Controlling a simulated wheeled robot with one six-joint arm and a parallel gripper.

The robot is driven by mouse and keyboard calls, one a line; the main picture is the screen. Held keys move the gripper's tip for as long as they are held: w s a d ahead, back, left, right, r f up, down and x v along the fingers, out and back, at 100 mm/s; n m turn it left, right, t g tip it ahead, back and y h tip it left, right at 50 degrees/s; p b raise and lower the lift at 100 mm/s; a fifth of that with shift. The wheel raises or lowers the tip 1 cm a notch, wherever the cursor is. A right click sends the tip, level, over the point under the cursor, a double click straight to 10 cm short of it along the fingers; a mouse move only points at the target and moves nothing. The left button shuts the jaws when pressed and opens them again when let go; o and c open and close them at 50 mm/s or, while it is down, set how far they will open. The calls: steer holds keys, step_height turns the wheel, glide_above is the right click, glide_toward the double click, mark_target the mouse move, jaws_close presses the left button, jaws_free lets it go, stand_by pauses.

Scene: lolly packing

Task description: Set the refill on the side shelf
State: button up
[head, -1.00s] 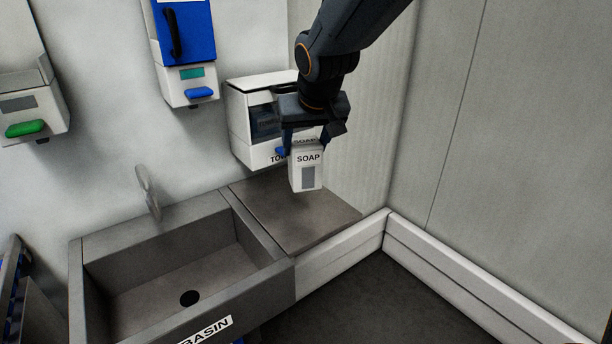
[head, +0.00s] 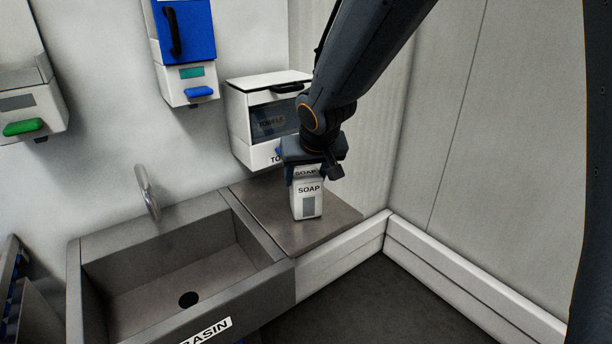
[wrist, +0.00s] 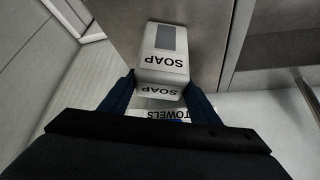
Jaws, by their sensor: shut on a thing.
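The refill is a white box marked SOAP (head: 307,203), with a grey panel on its front. My gripper (head: 308,172) is shut on its upper part from above, and the box is upright. In the wrist view the soap refill (wrist: 165,50) sits between the two blue fingers of my gripper (wrist: 158,92). The side shelf (head: 262,206) is the flat dark slab right of the basin. The box is over the shelf, very low; I cannot tell whether its bottom touches the surface.
The basin (head: 185,270) with its tap (head: 147,192) adjoins the shelf on the left. A towel dispenser (head: 268,95) hangs on the wall behind. A blue-fronted dispenser (head: 185,40) and a green-levered one (head: 25,105) hang farther left. The right wall is close beside the shelf.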

steer(key=o, duration=1.4)
steer(key=shift+f, duration=0.1)
steer(key=shift+c, duration=0.2)
steer(key=shift+r, duration=0.2)
steer(key=v, duration=1.2)
steer(key=s+d+f+m+g+h, duration=0.1)
steer(key=s+d+f+g, duration=0.5)
steer(key=s+d+f, duration=0.9)
steer(key=shift+s+d+f+m+p, duration=0.4)
steer(key=shift+s+f+m, duration=0.3)
steer(key=shift+s+f, duration=0.25)
